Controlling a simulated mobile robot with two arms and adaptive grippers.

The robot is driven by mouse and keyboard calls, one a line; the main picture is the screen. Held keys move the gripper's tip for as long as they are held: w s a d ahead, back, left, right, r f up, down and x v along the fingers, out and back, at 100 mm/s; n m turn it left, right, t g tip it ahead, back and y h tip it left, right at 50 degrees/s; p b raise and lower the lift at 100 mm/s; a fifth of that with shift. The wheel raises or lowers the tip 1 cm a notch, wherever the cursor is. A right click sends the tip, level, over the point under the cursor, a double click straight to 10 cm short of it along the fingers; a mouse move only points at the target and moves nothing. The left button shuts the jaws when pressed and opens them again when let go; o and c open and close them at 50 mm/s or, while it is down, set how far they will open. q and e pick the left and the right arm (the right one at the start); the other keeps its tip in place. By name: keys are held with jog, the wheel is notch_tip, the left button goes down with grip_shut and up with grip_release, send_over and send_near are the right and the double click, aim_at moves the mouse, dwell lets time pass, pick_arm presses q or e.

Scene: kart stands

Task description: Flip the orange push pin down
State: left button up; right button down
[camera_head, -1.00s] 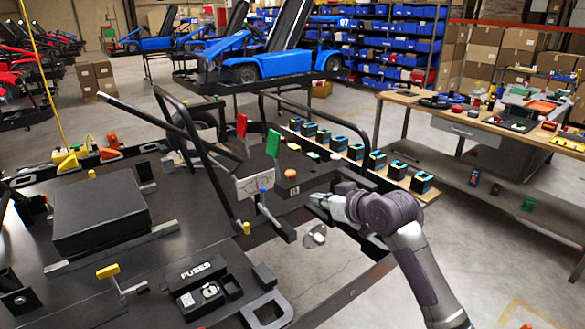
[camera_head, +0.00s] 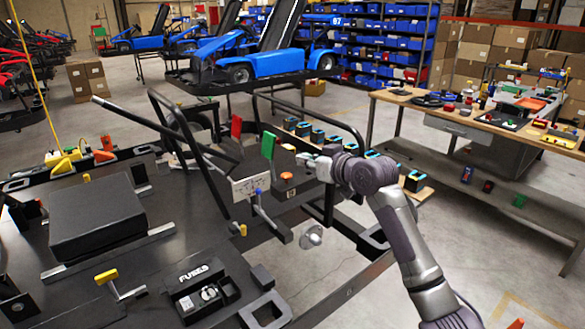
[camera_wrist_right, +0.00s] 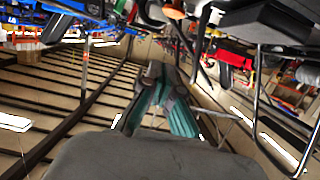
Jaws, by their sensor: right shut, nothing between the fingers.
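A round orange knob (camera_head: 286,176), which looks like the orange push pin, stands on a dark panel of the kart stand in the head view, right of the green flag-like lever. I cannot tell its exact position from here. My right gripper (camera_head: 306,161) is shut and empty, just right of and slightly above the knob in the picture, with a small gap between them. In the right wrist view its teal fingertips (camera_wrist_right: 160,105) are together with nothing between them. That view is tilted, and I cannot make out the knob there for sure. My left gripper is not in view.
A green lever (camera_head: 268,145) and a red lever (camera_head: 236,126) rise left of the knob. A blue-tipped lever (camera_head: 258,191) stands in front. A black tube frame (camera_head: 335,125) curves behind my right gripper. A wooden workbench (camera_head: 400,97) is at the right.

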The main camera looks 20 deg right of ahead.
jog(key=p, duration=0.1)
send_over(292, 187)
jog(key=shift+w+f, duration=0.2)
jog(key=shift+f, duration=0.35)
notch_tip(292, 187, down, 4)
jog(key=shift+s+r+p, duration=0.1)
jog(key=shift+r+p, duration=0.15)
jog(key=shift+p, duration=0.5)
jog(key=shift+f, duration=0.4)
jog(key=shift+f, duration=0.1)
